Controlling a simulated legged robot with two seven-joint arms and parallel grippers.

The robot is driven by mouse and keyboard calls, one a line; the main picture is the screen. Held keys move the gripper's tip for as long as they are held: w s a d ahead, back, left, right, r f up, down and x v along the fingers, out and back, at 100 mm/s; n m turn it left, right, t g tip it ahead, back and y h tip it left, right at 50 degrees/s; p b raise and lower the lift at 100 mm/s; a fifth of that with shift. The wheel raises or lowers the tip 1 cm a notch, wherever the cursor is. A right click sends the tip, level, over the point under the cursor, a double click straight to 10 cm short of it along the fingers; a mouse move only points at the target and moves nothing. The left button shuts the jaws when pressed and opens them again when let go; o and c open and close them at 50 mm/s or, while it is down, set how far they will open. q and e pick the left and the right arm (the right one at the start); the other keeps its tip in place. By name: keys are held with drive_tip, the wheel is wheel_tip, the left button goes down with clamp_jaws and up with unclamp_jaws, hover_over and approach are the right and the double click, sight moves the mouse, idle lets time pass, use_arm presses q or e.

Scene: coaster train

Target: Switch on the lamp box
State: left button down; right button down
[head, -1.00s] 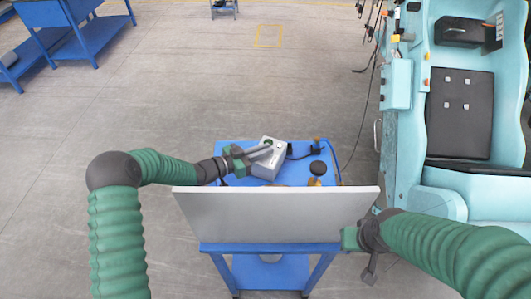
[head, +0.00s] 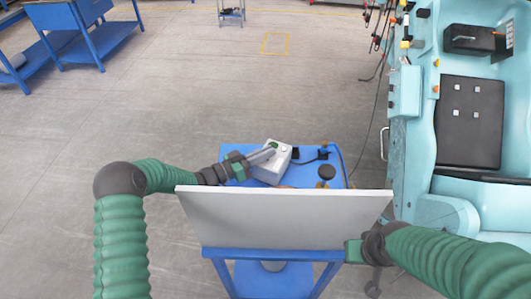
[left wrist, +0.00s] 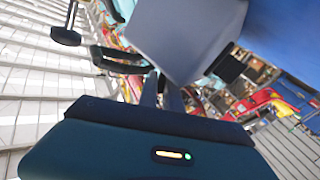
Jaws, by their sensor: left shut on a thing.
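The lamp box (head: 272,172), a light grey box with a small green part on its top, sits on the blue cart top (head: 236,150). My left gripper (head: 266,154) reaches it from the left, with its grey fingers at the top near the green part. The fingers are shut on part of the box; the exact contact is hard to see. In the left wrist view the box (left wrist: 185,35) fills the top centre, just beyond the fingers (left wrist: 161,93). My right gripper (head: 372,280) hangs at the cart's near right side, away from the box; its jaws are unclear.
A tilted white panel (head: 285,222) stands at the cart's near side. A black-topped knob (head: 326,172) and a dark cable (head: 308,160) lie right of the box. A light teal machine (head: 415,180) stands close on the right.

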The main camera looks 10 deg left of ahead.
use_arm(q)
drive_tip(key=c, duration=1.8)
unclamp_jaws()
drive_tip(key=shift+f, duration=0.15)
drive_tip(key=shift+w, duration=0.1)
drive_tip(key=b+v, duration=0.2)
drive_tip(key=v, duration=1.4)
drive_tip(key=shift+a, duration=0.4)
drive_tip(key=shift+f, duration=0.15)
